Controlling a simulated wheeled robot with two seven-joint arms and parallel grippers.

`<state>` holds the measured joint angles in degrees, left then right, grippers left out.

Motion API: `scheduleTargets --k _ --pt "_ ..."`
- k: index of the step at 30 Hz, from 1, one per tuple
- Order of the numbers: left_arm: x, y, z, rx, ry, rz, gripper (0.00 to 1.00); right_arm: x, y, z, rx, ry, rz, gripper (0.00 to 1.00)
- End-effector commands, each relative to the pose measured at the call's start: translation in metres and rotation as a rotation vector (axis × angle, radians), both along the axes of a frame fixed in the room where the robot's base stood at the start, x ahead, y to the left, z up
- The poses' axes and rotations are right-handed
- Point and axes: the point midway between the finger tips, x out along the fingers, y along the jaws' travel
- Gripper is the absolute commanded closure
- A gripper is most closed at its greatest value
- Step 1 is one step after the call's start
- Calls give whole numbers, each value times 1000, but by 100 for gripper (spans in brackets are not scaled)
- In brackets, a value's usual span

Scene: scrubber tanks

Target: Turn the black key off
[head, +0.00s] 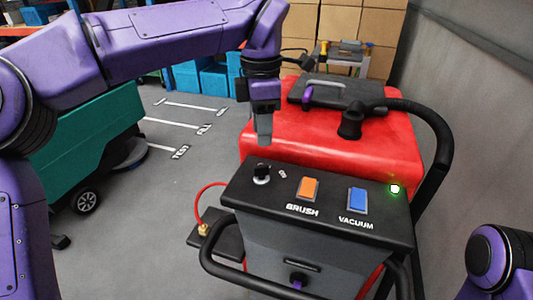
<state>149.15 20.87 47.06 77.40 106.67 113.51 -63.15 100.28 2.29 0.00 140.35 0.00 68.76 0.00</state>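The black key (262,171) stands in a round silver switch at the left end of the red scrubber's dark control panel (332,238). My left gripper (264,138) points down above and just behind the key, apart from it in the picture. Its fingers overlap from this side, so I cannot tell whether they are open or shut. A small green light (394,188) glows at the panel's right end. My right gripper is out of view; only a purple part of my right arm shows at lower right.
An orange BRUSH switch (308,188) and a blue VACUUM switch (357,200) sit right of the key. A black handlebar (222,268) curves below the panel, and a thick black hose (437,130) runs on the right. A teal scrubber (88,145) stands at left.

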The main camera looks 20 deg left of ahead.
Motion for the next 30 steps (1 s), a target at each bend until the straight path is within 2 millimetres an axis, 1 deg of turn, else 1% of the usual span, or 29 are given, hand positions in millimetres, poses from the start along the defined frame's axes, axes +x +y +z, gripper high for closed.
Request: scheduleTargets --k 1,6,10,12,15,22,23,24,25,26,30 --pt "-1 0 -13 -1 5 -1 61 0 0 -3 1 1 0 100" --pt "3 0 -54 0 9 0 61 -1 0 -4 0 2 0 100" --pt "4 0 -76 -1 8 -1 61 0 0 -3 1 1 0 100" --pt "4 0 -84 -2 7 1 61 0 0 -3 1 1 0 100" --pt "4 0 -90 -2 7 0 61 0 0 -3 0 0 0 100" --pt "4 0 -90 -2 6 1 61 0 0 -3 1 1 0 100" --pt "4 0 -90 -2 6 1 70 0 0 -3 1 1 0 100" --pt "4 0 -90 -2 6 1 83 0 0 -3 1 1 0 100" --pt "4 0 -90 -2 6 1 93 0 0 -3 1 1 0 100" --pt "4 0 -90 -2 6 1 100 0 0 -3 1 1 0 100" --pt "4 0 -90 -2 6 1 100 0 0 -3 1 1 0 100"
